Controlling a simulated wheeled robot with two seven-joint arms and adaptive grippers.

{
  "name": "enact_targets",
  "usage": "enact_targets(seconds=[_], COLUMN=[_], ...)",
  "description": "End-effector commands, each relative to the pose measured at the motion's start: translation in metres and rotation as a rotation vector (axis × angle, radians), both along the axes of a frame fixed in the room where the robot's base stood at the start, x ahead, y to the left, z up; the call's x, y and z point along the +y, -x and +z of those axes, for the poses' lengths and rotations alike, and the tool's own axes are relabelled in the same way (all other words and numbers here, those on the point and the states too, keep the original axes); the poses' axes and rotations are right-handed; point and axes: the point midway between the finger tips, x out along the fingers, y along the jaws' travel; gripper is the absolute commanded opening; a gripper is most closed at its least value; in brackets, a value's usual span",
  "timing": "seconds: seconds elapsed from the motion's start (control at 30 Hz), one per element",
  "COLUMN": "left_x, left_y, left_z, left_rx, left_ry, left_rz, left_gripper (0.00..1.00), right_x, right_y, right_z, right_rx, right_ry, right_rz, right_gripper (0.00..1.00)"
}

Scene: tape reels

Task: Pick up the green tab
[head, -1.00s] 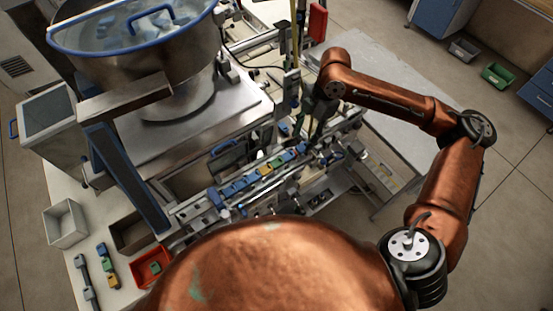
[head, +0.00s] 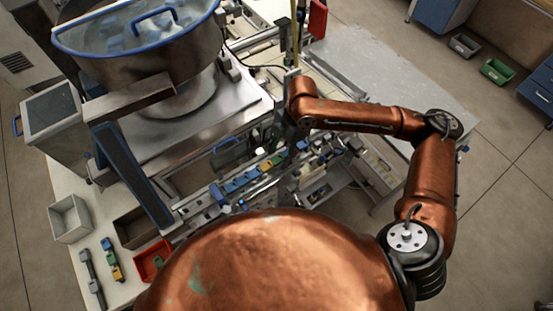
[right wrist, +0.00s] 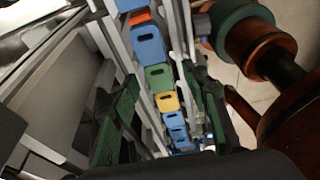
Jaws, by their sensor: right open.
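The green tab (right wrist: 158,77) sits in a row of coloured tabs on a narrow rail, between a blue tab and a yellow tab (right wrist: 167,102). It also shows small in the head view (head: 277,160). My right gripper (right wrist: 160,72) is open, with one dark green finger on each side of the row, around the green tab's stretch. Nothing is held, and I cannot tell whether the fingers touch the tab. In the head view my right gripper (head: 287,133) points down near the rail's far end. My left gripper is not in view.
Blue tabs (right wrist: 148,45) and an orange tab (right wrist: 140,18) share the rail. Metal rails and brackets crowd both sides. A large steel bowl (head: 140,65) stands at the upper left. A red bin (head: 152,261) and a grey bin (head: 69,219) are at the lower left.

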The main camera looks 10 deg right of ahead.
Motion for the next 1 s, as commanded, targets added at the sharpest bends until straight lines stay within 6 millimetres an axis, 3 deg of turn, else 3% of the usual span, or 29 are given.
enact_targets(seconds=[0.2,0.63,1.0], left_x=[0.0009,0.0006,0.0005], left_y=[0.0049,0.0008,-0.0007], left_z=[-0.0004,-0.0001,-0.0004], left_rx=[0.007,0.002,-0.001], left_ry=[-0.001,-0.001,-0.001], left_rz=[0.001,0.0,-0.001], left_gripper=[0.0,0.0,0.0], right_x=[-0.0002,-0.0003,-0.0004], right_y=[-0.0004,-0.0004,-0.001], right_z=[-0.0004,-0.0001,0.0037], right_rx=[-0.001,-0.001,-0.002], right_ry=[0.001,0.001,0.001], right_rz=[0.0,0.0,-0.001], right_gripper=[0.41,0.12,0.12])
